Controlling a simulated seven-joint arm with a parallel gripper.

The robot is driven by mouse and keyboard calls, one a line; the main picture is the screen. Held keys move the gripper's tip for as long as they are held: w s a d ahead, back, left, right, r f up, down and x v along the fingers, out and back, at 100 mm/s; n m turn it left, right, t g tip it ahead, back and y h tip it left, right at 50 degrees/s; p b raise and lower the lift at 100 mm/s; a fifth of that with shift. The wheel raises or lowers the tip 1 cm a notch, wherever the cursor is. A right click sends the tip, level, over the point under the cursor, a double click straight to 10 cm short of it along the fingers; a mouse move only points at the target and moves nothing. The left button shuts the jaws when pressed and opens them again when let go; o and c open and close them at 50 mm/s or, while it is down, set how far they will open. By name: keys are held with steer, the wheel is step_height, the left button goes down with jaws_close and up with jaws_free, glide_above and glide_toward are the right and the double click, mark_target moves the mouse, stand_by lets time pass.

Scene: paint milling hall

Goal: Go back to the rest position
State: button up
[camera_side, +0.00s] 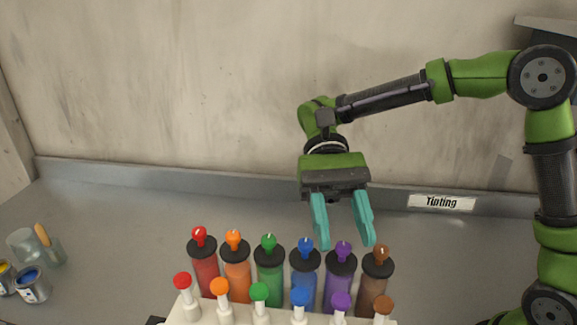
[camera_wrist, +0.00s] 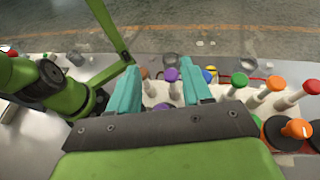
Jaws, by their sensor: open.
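My gripper (camera_side: 345,240) has two teal fingers pointing down, spread apart with nothing between them. In the side view it hangs above and behind the row of tint bottles, near the purple bottle (camera_side: 340,278) and the brown bottle (camera_side: 376,285). I cannot tell its exact height over them. In the wrist view my gripper (camera_wrist: 167,90) is open too, with a purple knob (camera_wrist: 171,75) and other coloured knobs showing beyond and between the fingers.
Red (camera_side: 203,267), orange (camera_side: 237,273), green (camera_side: 270,276) and blue (camera_side: 305,277) bottles stand in the same row. In front is a white rack (camera_side: 185,312) of colour-topped plungers. A glass beaker (camera_side: 24,246) and paint tins (camera_side: 33,287) stand far left. A "Tinting" sign (camera_side: 441,203) is on the back ledge.

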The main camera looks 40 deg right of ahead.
steer(key=shift+s+d, duration=0.1)
steer(key=shift+s, duration=0.05)
steer(key=shift+d+f+t, duration=0.1)
steer(key=shift+d+t, duration=0.05)
steer(key=shift+t, duration=0.45)
steer(key=shift+d+f+n+t, duration=0.15)
steer(key=shift+d+n+t, duration=0.2)
steer(key=shift+t, duration=0.55)
steer(key=shift+d+n+t+h, duration=0.25)
steer(key=shift+n+t+h, duration=0.1)
steer(key=shift+t, duration=0.65)
steer(key=t, duration=0.1)
steer(key=w+d+t, duration=0.1)
steer(key=d+t, duration=0.1)
steer(key=t, duration=0.1)
steer(key=shift+w+n, duration=0.25)
steer(key=shift+n, duration=0.15)
steer(key=s+d+f+t+h, duration=0.1)
steer(key=d+t+h, duration=0.1)
steer(key=d+t, duration=0.3)
steer(key=s+d+f+t+h, duration=0.1)
steer(key=d+t, duration=0.3)
steer(key=d, duration=0.5)
steer(key=shift+s+f+t+h, duration=0.15)
steer(key=shift+s+t+h, duration=0.1)
steer(key=shift+t+h, duration=0.2)
